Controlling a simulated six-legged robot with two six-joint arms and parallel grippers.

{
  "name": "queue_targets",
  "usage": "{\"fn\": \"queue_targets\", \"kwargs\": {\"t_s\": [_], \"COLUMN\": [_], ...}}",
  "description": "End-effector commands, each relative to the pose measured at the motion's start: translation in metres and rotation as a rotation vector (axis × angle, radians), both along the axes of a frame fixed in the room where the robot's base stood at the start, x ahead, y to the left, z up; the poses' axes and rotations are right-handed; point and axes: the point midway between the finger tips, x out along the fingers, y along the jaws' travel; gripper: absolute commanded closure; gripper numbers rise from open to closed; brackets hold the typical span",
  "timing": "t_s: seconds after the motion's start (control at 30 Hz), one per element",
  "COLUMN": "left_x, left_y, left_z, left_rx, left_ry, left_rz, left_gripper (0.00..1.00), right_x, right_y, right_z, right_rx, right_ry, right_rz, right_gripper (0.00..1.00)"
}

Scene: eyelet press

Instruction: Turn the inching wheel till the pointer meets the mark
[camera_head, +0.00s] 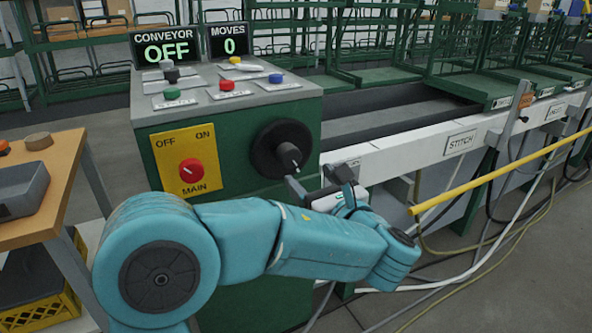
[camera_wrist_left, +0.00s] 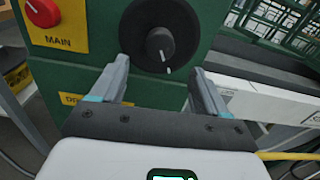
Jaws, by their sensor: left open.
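The black inching wheel (camera_head: 270,143) is on the front of the green press cabinet, with a knob (camera_head: 289,155) at its centre. In the left wrist view the wheel (camera_wrist_left: 180,28) shows a white pointer line on the knob (camera_wrist_left: 159,43) and a short white mark (camera_wrist_left: 168,70) just below it. The line and the mark look close but apart; I cannot tell their exact alignment. My left gripper (camera_head: 318,184) is open and empty in front of the wheel, low and to its right in the head view. In the wrist view its fingers (camera_wrist_left: 160,76) stand either side of the knob's line, short of it.
A yellow plate with a red MAIN switch (camera_head: 191,171) is left of the wheel. Buttons top the cabinet, under displays reading CONVEYOR OFF (camera_head: 165,50) and MOVES 0 (camera_head: 230,42). A white conveyor rail (camera_head: 400,152) and a yellow bar (camera_head: 480,175) lie right. A wooden table (camera_head: 55,190) is left.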

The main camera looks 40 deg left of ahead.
Motion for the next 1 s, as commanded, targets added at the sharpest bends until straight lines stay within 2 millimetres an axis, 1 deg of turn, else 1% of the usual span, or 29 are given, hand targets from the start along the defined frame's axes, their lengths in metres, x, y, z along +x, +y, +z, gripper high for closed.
{"fn": "queue_targets", "kwargs": {"t_s": [0.03,0.1,0.2,0.3,0.5,0.73,0.77,0.8,0.87,0.9,0.97,1.0], "left_x": [0.004,0.01,0.018,0.025,0.03,0.03,0.03,0.03,0.03,0.03,0.03,0.03], "left_y": [0.012,0.027,0.044,0.057,0.068,0.069,0.069,0.069,0.068,0.068,0.068,0.068], "left_z": [-0.004,-0.004,-0.003,-0.002,-0.001,0.0,0.0,0.0,0.0,0.0,0.0,0.0], "left_rx": [-0.002,-0.001,0.0,0.0,0.0,0.0,0.0,0.0,0.0,0.0,0.0,0.0], "left_ry": [-0.001,-0.001,0.0,0.0,0.0,0.001,0.001,0.001,0.001,0.001,0.001,0.001], "left_rz": [0.006,0.005,0.004,0.002,0.0,-0.001,-0.001,-0.001,-0.001,-0.001,-0.001,-0.001], "left_gripper": [0.25,0.25,0.25,0.25,0.25,0.25,0.28,0.41,0.61,0.74,0.93,1.0], "right_x": [0.001,0.002,0.002,0.003,0.004,0.005,0.005,0.005,0.005,0.005,0.005,0.005], "right_y": [-0.001,-0.001,-0.002,-0.003,-0.004,-0.004,-0.004,-0.004,-0.004,-0.004,-0.004,-0.004], "right_z": [-0.006,-0.01,-0.014,-0.017,-0.018,-0.018,-0.018,-0.018,-0.018,-0.018,-0.018,-0.018], "right_rx": [0.0,-0.002,-0.002,-0.002,-0.003,-0.003,-0.003,-0.003,-0.003,-0.003,-0.003,-0.003], "right_ry": [-0.001,-0.003,-0.004,-0.006,-0.009,-0.009,-0.009,-0.009,-0.009,-0.009,-0.009,-0.009], "right_rz": [-0.003,-0.006,-0.01,-0.012,-0.014,-0.014,-0.014,-0.014,-0.014,-0.014,-0.014,-0.014], "right_gripper": [0.33,0.33,0.33,0.33,0.33,0.33,0.33,0.33,0.33,0.33,0.33,0.33]}}
